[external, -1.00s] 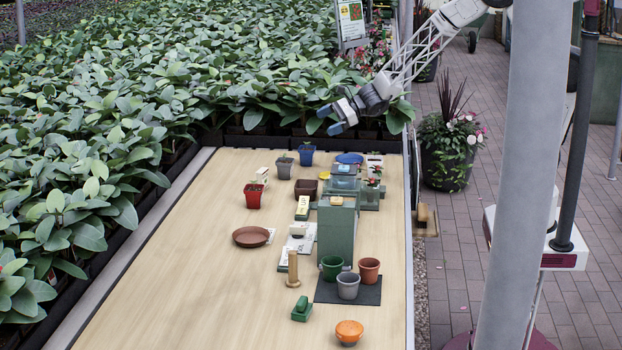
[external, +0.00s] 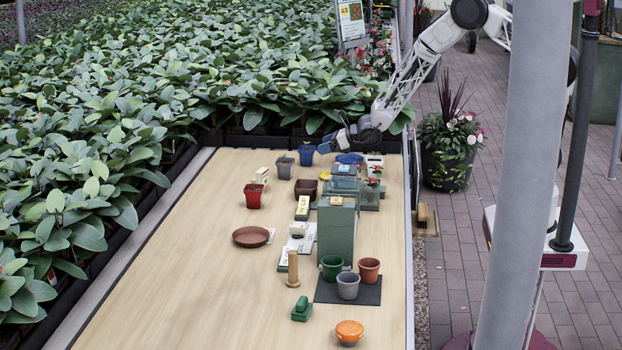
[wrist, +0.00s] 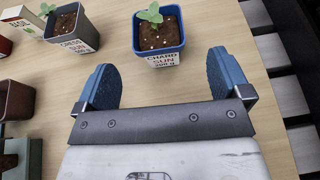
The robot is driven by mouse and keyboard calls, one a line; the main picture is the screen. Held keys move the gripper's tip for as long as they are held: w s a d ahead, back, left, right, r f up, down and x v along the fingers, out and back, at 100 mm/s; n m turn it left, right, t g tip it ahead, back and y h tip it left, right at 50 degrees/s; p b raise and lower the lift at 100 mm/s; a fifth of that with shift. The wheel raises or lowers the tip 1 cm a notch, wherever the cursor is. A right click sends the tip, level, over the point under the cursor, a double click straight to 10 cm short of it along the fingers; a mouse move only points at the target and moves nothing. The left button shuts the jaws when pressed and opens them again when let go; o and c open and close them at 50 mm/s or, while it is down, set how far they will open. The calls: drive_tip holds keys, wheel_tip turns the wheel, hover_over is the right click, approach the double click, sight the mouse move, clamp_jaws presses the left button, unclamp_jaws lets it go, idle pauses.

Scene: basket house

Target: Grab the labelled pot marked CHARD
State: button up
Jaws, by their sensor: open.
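The CHARD pot (wrist: 158,38) is a blue square pot with dark soil, a green seedling and a white label reading CHARD SUN 200 g. It stands upright on the table just ahead of my gripper (wrist: 168,80) in the wrist view, roughly centred between the open blue fingertips and beyond them. In the external view the blue pot (external: 306,155) stands at the far end of the table. My gripper (external: 326,146) is there just to its right, open and empty, not visibly touching it.
A grey pot labelled CRESS (wrist: 72,28) stands left of the CHARD pot. The planter row edges the table's far end. The table's left side is mostly clear.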

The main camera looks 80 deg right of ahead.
sight(313, 148)
drive_tip(key=shift+x, duration=1.3)
drive_tip(key=shift+x, duration=2.55)
drive_tip(key=shift+a+r, duration=0.1)
drive_tip(key=shift+r, duration=0.05)
drive_tip(key=shift+w, duration=0.1)
drive_tip(key=c, duration=1.1)
